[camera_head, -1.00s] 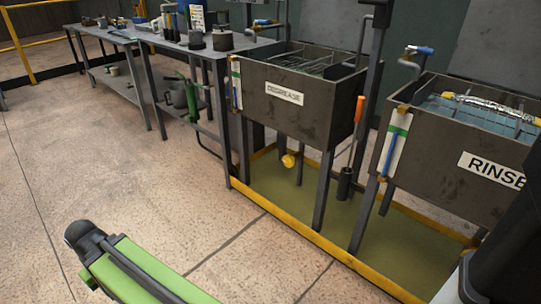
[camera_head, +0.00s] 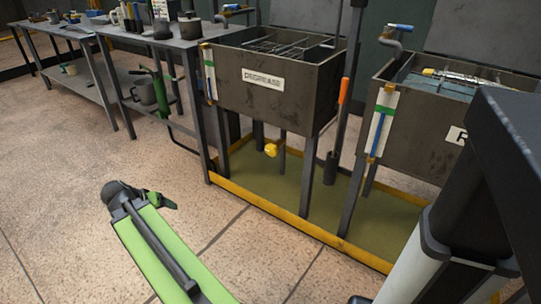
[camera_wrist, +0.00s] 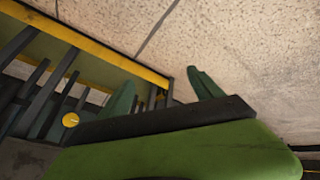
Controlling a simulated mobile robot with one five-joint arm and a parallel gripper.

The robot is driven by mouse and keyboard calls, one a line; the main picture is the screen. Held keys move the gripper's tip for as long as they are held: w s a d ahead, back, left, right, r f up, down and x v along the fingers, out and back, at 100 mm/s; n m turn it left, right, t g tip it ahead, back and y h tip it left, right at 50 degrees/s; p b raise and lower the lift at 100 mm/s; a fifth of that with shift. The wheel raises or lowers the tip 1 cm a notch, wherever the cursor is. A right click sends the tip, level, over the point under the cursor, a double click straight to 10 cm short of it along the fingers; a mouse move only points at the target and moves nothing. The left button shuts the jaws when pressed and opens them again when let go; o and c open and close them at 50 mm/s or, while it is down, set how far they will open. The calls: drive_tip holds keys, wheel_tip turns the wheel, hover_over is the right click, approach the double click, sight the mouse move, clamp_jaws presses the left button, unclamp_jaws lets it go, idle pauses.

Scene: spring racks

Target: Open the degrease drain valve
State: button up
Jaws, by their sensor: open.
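The grey tank labelled DEGREASE (camera_head: 250,106) stands on legs in the middle of the head view. A yellow knob (camera_head: 271,149), apparently its drain valve handle, hangs below the tank. The knob also shows in the wrist view (camera_wrist: 70,120), at the left among dark legs. My gripper (camera_wrist: 163,92) has its two dark green fingers spread apart with nothing between them. It is clear of the knob, which lies to the left of the fingers in the wrist view. In the head view my green arm is in the foreground, away from the tank; the fingertips are hard to make out there.
A yellow-edged tray (camera_head: 262,206) lies under the tanks. A second tank (camera_head: 408,135), its label partly hidden, stands to the right. An orange-handled tool (camera_head: 343,92) stands between them. A metal workbench (camera_head: 183,43) is at the left. The floor in front is clear.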

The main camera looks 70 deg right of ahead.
drive_tip(key=s+d+r+m+g+h+b, duration=0.1)
drive_tip(key=s+d+r+m+h, duration=0.3)
drive_tip(key=d, duration=0.6)
drive_tip(key=s+d+m+g+b, duration=0.1)
drive_tip(key=s+d+m, duration=0.2)
drive_tip(key=s+d, duration=0.55)
drive_tip(key=m+g+h, duration=0.2)
drive_tip(key=m+h, duration=0.1)
drive_tip(key=m, duration=0.1)
approach(269, 150)
drive_tip(key=b+x, duration=0.7)
drive_tip(key=x, duration=0.4)
drive_tip(key=shift+s, duration=0.1)
